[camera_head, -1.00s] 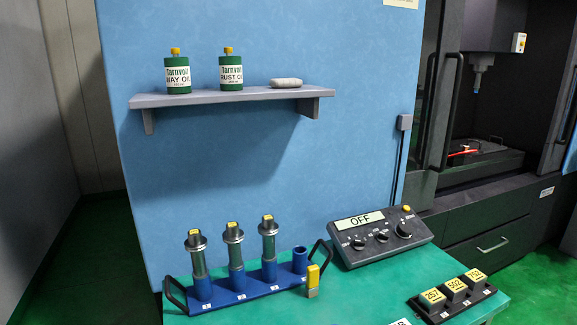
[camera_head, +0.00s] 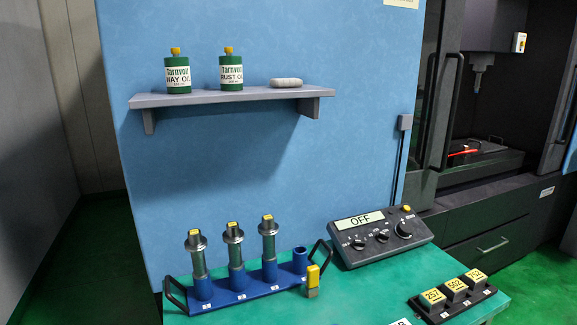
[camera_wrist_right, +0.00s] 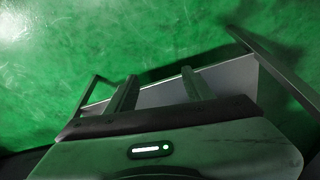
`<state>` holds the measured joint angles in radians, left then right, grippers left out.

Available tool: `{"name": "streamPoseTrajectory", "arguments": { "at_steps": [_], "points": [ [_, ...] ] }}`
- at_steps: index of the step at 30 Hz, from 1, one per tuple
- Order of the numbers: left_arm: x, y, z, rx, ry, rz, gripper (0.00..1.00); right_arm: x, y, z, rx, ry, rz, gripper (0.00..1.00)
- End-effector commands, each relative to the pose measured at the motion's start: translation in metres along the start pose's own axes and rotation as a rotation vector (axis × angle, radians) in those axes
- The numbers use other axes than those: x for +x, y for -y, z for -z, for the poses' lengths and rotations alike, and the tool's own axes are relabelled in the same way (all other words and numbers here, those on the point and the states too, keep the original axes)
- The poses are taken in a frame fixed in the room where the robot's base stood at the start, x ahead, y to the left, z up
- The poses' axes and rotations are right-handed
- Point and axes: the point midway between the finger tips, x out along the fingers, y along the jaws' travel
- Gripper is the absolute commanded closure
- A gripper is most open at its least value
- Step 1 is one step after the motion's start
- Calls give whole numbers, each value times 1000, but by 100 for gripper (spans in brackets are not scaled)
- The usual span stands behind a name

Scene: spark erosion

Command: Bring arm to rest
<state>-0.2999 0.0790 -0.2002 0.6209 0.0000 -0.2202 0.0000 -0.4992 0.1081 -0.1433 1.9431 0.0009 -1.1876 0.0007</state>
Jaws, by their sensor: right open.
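My right gripper (camera_wrist_right: 158,92) shows in the right wrist view. Its two fingers are apart, with nothing between them. Beyond the fingers is green floor, with a pale grey panel and dark bars close behind them; I cannot tell what these belong to. Neither of my arms shows in the head view, and my left gripper is not in view.
A green table (camera_head: 350,295) carries a blue rack (camera_head: 235,295) with several metal holders, a control box (camera_head: 381,236) reading OFF, and a black tray (camera_head: 432,315) of numbered blocks. A shelf (camera_head: 235,96) above holds two green bottles. A dark machine (camera_head: 480,215) stands open at right.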

Motion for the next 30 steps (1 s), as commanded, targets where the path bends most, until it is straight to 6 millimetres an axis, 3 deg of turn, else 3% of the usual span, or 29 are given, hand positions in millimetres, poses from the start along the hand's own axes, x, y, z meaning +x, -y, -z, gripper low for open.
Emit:
{"name": "streamPoseTrajectory", "arguments": {
  "at_steps": [1, 6, 12, 18, 21, 30],
  "points": [
    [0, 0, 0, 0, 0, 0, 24, 24, 1, -11, -2, 18, 1, 48],
    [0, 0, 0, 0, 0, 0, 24, 109, 5, -66, -11, 62, 6, 48],
    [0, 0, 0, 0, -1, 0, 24, 180, 8, -157, -23, 113, 11, 48],
    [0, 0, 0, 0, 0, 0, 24, 207, 9, -232, -32, 145, 14, 48],
    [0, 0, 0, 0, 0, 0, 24, 210, 8, -251, -35, 152, 15, 48],
    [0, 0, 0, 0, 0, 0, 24, 210, 8, -259, -36, 154, 15, 48]
  ]
}}
